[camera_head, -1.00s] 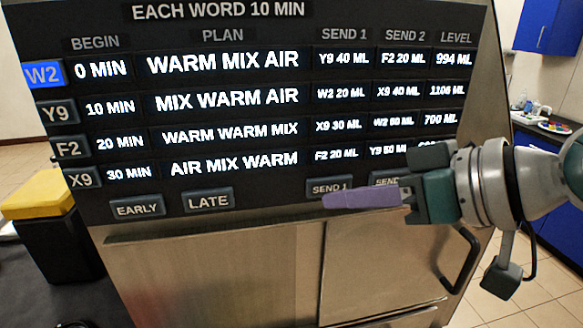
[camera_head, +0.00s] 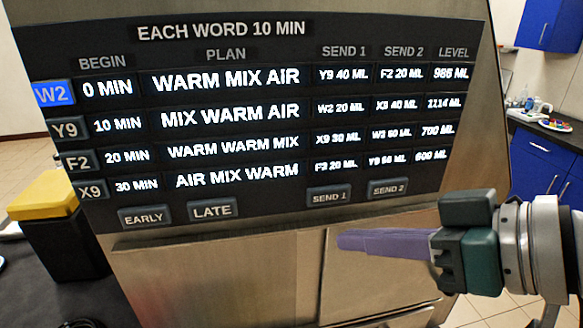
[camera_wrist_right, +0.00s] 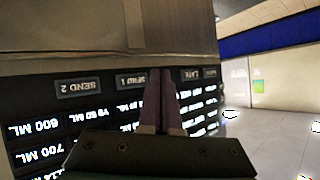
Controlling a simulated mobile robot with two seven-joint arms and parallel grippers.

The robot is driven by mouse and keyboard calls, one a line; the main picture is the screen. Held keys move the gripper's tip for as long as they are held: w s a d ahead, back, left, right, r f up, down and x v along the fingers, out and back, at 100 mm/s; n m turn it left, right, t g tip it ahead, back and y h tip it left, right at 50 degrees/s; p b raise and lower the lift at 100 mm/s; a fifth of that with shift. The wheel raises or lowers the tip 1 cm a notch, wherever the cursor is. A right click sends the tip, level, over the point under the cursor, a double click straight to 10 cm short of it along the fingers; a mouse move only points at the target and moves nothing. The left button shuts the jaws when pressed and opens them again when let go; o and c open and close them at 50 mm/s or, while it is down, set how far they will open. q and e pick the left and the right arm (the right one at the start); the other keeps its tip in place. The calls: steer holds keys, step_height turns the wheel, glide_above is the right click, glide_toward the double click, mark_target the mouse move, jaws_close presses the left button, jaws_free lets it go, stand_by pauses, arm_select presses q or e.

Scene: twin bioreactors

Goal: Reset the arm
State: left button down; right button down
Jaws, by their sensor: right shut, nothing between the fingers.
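My right gripper (camera_head: 345,240) is in front of the machine's steel lower front, below the SEND 1 button (camera_head: 329,197) and apart from it. Its purple fingers are together and empty, pointing left. In the right wrist view the closed fingers (camera_wrist_right: 160,85) point up the picture, with the upside-down panel behind them. The control panel (camera_head: 240,45) shows plan rows, send amounts and levels. The W2 button (camera_head: 53,93) is lit blue. The SEND 2 button (camera_head: 388,187), EARLY button (camera_head: 143,216) and LATE button (camera_head: 212,208) are in plain view. My left gripper is out of view.
A black bin with a yellow lid (camera_head: 45,193) stands left of the machine. Blue cabinets (camera_head: 540,165) and a counter with small items are at the right. Tiled floor shows at the lower right. The steel doors (camera_head: 215,275) fill the area below the panel.

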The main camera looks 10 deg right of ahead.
stand_by(0.4)
steer(key=s+d+f+m+g+h, duration=0.2)
steer(key=s+d+f+g+h, duration=0.15)
steer(key=s, duration=0.55)
steer(key=s+d+f+m+g+h, duration=0.1)
steer(key=s+d+f+g+h, duration=0.2)
steer(key=s, duration=0.6)
step_height(320, 180, up, 13)
steer(key=h+p, duration=0.1)
steer(key=p, duration=1.2)
steer(key=shift+s+a+t, duration=0.2)
steer(key=shift+t, duration=0.15)
stand_by(1.2)
